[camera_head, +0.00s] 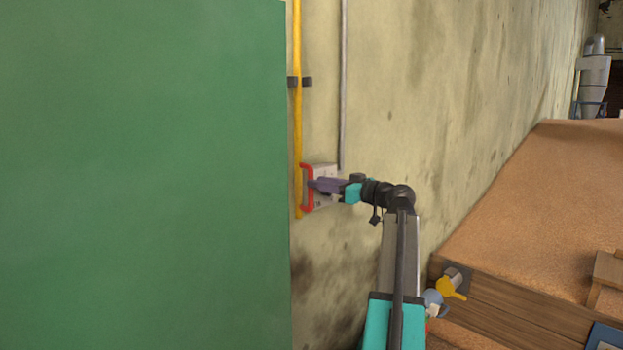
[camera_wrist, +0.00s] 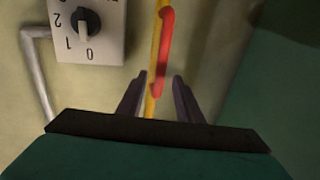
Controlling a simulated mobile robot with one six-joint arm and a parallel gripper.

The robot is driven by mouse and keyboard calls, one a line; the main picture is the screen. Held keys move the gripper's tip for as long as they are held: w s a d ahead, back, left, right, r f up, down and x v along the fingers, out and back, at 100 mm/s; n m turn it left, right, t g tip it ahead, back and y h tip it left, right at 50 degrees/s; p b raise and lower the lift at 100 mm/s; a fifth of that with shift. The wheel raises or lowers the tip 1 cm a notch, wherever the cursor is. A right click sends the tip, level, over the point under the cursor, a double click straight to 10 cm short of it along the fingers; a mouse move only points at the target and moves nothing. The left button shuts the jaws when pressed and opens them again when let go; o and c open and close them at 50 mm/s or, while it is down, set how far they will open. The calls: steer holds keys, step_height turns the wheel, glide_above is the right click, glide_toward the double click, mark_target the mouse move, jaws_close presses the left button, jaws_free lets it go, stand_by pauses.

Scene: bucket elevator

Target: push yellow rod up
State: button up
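The yellow rod (camera_head: 297,120) runs upright along the wall beside the green panel, and its lower end shows just below a red handle (camera_head: 306,207). My gripper (camera_head: 311,185) is at the handle, about mid-height on it. In the wrist view the fingers (camera_wrist: 160,78) stand apart, with the red handle (camera_wrist: 164,60) and the yellow rod (camera_wrist: 150,104) in line with the gap between them. Neither finger visibly presses on the handle. How deep the handle sits between the fingers I cannot tell.
A grey switch box (camera_wrist: 104,42) with a black dial (camera_wrist: 84,22) is on the wall close by. A grey conduit (camera_head: 343,90) runs up from it. A large green panel (camera_head: 140,180) fills the left. A wooden bin (camera_head: 530,300) stands at the right.

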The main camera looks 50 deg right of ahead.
mark_target(311, 206)
steer(key=shift+w+a+p, duration=0.15)
steer(key=shift+w+p, duration=0.1)
steer(key=shift+w, duration=0.8)
steer(key=shift+w+a+p, duration=0.15)
steer(key=shift+w+p, duration=0.1)
steer(key=shift+w, duration=0.8)
steer(key=shift+c, duration=0.5)
jaws_close()
